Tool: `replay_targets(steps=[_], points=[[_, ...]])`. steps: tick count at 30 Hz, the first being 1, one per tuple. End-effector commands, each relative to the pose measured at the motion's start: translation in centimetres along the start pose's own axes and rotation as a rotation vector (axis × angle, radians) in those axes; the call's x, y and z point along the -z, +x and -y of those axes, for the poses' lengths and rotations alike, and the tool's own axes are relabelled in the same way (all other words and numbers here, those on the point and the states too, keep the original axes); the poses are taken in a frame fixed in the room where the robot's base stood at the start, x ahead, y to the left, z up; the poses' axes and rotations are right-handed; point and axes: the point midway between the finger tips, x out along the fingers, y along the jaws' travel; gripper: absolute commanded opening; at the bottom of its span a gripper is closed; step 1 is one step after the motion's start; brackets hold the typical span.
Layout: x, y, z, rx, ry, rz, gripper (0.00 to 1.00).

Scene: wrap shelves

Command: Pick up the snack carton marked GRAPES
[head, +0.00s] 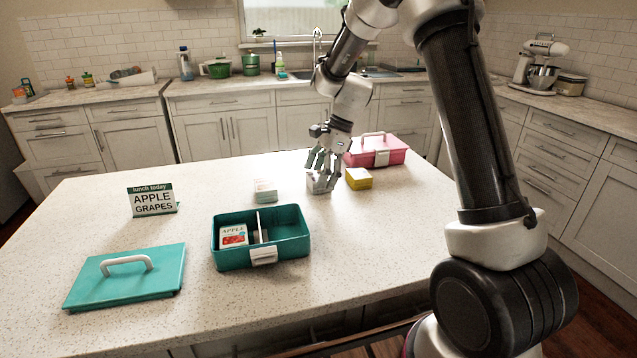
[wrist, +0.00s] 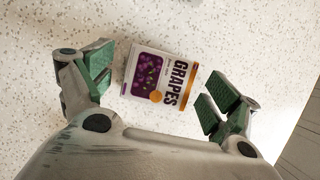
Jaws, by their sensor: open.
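The GRAPES snack carton (wrist: 160,80) lies on the counter with its purple grape picture and printed name facing the wrist camera. My gripper (wrist: 160,88) is open, with one green-padded finger on each side of the carton and a gap on both sides. In the head view my gripper (head: 321,180) is low over the counter, and the carton (head: 318,186) shows partly behind the fingers. A card (head: 152,200) reads "lunch today APPLE GRAPES". The teal lunch box (head: 288,245) stands open with an APPLE carton (head: 233,235) in its left compartment.
A yellow carton (head: 358,178) stands close to the right of my gripper, with a closed pink lunch box (head: 376,152) behind it. A pale carton (head: 265,191) stands to the left. The teal lid (head: 125,277) lies at the front left.

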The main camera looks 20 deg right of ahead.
Motion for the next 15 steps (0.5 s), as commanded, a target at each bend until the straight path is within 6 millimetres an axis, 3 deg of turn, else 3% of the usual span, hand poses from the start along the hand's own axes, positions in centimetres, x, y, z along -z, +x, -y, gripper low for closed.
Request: replay_targets(steps=[9,15], points=[[0.03,0.97,0.00,0.001,0.001,0.000,0.89],[0.03,0.95,0.00,0.001,0.000,0.000,0.55]])
